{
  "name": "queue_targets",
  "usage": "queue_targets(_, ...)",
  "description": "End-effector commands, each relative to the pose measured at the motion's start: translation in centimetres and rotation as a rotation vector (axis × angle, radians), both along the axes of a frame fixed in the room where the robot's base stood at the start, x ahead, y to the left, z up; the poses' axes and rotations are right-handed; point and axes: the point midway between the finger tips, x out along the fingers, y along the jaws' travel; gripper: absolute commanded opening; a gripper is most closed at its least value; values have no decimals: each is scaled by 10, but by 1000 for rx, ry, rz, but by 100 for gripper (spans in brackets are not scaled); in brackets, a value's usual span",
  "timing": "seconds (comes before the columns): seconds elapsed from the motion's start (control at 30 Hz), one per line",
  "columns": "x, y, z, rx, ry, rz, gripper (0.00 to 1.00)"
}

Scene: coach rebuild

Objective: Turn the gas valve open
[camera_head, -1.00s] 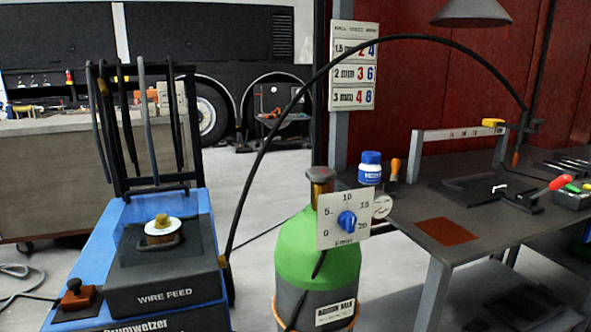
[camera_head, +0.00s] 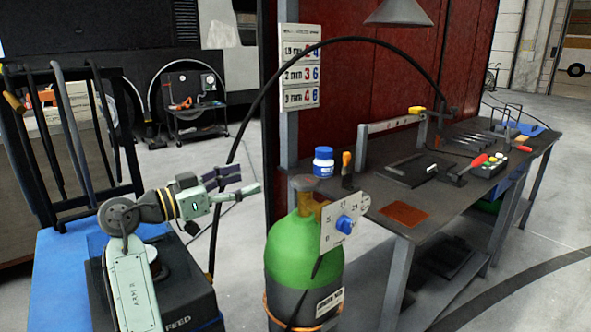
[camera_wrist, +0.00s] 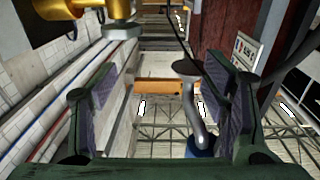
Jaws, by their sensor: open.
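The green gas cylinder (camera_head: 292,252) stands upright in the middle of the head view. On its top is a brass valve with a dark round cap (camera_head: 303,184). In the wrist view both fingers also show spread and empty (camera_wrist: 160,72).
A black hose (camera_head: 258,95) arches over the cylinder towards the workbench (camera_head: 420,222) at right. A blue jar (camera_head: 323,162) stands on the bench edge behind the cylinder. The blue welding cart (camera_head: 55,262) is at left, below my arm. Grey floor is clear at far right.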

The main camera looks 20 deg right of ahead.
Motion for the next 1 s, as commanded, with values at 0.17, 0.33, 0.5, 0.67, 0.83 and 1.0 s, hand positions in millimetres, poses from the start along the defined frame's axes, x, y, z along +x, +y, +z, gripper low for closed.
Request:
queue_targets(0.17,-25,-33,-6,26,13,-203,68)
queue_targets(0.33,-26,-54,-6,29,15,-224,68)
queue_targets(0.5,-24,-86,-5,29,16,-222,68)
queue_targets(0.67,-21,-115,-5,28,15,-220,68)
queue_targets(0.83,-19,-133,-6,26,16,-219,68)
queue_targets(1.0,-18,-140,-7,26,15,-216,68)
